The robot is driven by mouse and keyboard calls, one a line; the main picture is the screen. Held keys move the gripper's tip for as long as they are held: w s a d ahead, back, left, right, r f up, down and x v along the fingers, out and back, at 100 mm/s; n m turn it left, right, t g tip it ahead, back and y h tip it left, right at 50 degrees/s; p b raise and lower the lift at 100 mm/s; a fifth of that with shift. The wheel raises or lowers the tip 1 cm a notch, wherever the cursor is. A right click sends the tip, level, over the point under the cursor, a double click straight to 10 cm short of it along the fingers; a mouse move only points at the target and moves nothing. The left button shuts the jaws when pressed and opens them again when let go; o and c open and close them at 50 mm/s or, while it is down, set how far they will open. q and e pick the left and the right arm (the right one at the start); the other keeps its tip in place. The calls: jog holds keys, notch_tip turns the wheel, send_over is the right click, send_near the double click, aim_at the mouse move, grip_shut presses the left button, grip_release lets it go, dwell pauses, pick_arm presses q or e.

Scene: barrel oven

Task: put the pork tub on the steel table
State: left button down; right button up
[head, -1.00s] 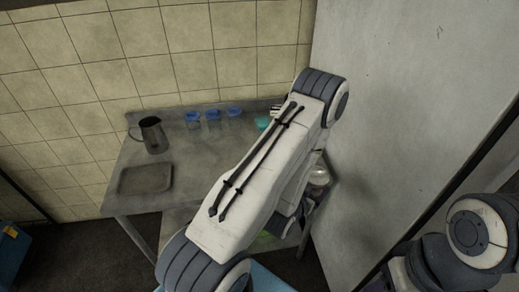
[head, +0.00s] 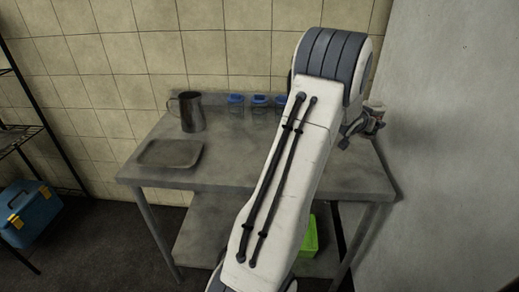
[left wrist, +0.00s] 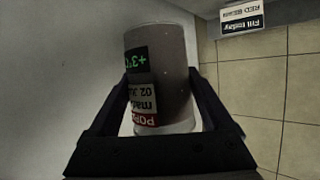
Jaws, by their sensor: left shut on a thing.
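The pork tub (left wrist: 158,70) is a greyish-brown cylinder with a pale end. In the head view the left gripper (head: 352,130) is at the right back end of the steel table (head: 235,168), partly behind my arm. A small part of the tub shows there (head: 376,113). I cannot tell whether it touches the tabletop. My right gripper is not in view.
A metal pitcher (head: 192,112), a shallow tray (head: 170,153) and blue-lidded jars (head: 236,105) stand on the table. A green bin (head: 310,238) is on the lower shelf. A grey wall borders the right. The table's front middle and right front look clear.

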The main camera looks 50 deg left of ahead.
pick_arm(q)
jog(key=shift+s+a+r, duration=0.15)
jog(key=shift+s+a, duration=0.05)
jog(key=shift+a, duration=0.7)
jog(key=shift+s+a+f+p, duration=0.15)
jog(key=shift+s+a+f, duration=1.15)
jog(key=shift+f, duration=0.45)
jog(key=shift+s+a+f+p, duration=0.15)
jog(key=shift+s+a+f, duration=0.9)
jog(key=shift+s+f, duration=0.6)
jog(key=shift+s+a+f+p, duration=0.15)
jog(key=shift+s+a+f, duration=1.1)
jog(key=shift+f, duration=0.6)
jog(key=shift+s+d+f, duration=0.1)
grip_release()
jog(key=shift+f, duration=0.1)
